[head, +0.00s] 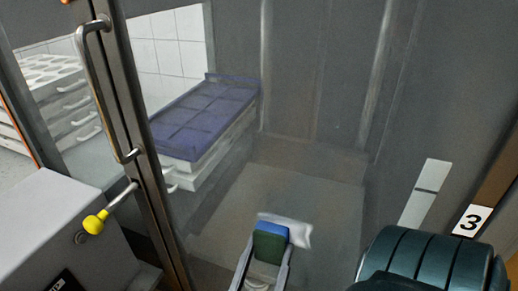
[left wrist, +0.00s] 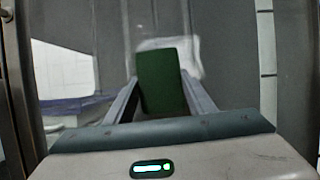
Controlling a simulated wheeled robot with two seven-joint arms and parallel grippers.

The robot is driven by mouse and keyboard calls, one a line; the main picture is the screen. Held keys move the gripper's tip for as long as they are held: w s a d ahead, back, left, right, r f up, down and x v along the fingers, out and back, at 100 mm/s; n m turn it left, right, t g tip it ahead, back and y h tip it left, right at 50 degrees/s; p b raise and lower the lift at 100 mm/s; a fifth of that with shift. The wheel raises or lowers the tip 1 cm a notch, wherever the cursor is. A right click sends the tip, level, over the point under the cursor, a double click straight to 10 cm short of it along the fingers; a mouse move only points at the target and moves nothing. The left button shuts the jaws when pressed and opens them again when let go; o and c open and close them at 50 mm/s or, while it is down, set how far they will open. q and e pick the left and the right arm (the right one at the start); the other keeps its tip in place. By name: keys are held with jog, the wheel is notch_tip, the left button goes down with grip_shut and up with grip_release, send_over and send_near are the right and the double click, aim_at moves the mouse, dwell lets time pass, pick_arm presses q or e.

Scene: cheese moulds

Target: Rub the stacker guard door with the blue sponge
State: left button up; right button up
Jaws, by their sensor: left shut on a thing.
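The stacker guard door (head: 330,160) is a large see-through pane with a dark metal frame and a long handle (head: 105,90) at its left. My left gripper (head: 265,262) is low in the middle of the head view, in front of the pane. It is shut on the sponge (head: 270,243), which has a blue top and a green side. The left wrist view shows the sponge's green face (left wrist: 162,82) between the fingers (left wrist: 160,102). A whitish patch (head: 298,234) shows just behind the sponge. I cannot tell whether the sponge touches the pane. My right gripper is not in view.
Behind the pane, a stack of white moulds with a purple cover (head: 205,115) stands at the left. More white moulds (head: 55,95) stand farther left. A grey box (head: 50,220) and a yellow-tipped knob (head: 95,223) are at lower left.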

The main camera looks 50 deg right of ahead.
aim_at(310, 246)
pick_arm(q)
jog(key=shift+s+d, duration=0.15)
jog(key=shift+s, duration=0.15)
jog(key=shift+s+d, duration=0.3)
jog(key=shift+s, duration=0.5)
jog(key=shift+s+d, duration=0.25)
jog(key=shift+s, duration=0.5)
jog(key=shift+s+d, duration=0.4)
jog(key=shift+s, duration=0.4)
jog(key=shift+s+d, duration=0.35)
jog(key=shift+s, duration=0.4)
jog(key=shift+r+p, duration=1.4)
jog(key=shift+r, duration=0.2)
jog(key=shift+f, duration=0.1)
